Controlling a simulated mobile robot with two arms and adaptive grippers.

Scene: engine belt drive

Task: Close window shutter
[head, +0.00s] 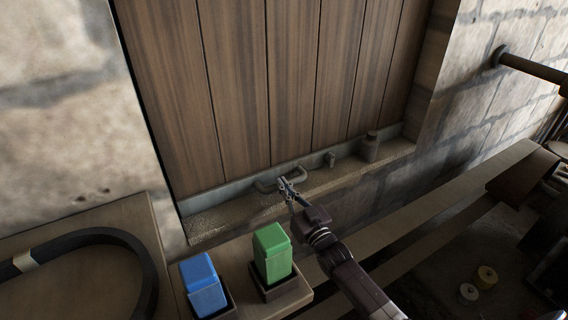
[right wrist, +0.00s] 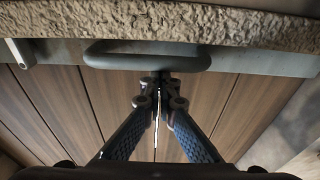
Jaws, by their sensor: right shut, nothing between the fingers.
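The window shutter (head: 290,75) is a panel of brown upright planks that fills the visible window opening. Its pale bottom rail (head: 225,193) is low, close along the stone sill (head: 215,222); any gap there is hard to judge. A grey U-shaped handle (head: 266,184) is on the rail and also shows in the right wrist view (right wrist: 147,48). My right gripper (head: 287,187) is at the handle, its fingers (right wrist: 160,78) shut together with the tips at the handle's bar. Whether they touch it is unclear. My left gripper is out of view.
A small grey fitting (head: 331,159) and a dark jar (head: 370,147) are by the sill, right of the handle. A green block (head: 272,252) and a blue block (head: 203,284) stand in holders below. A black belt (head: 140,255) lies at left. A pipe (head: 530,67) juts from the right wall.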

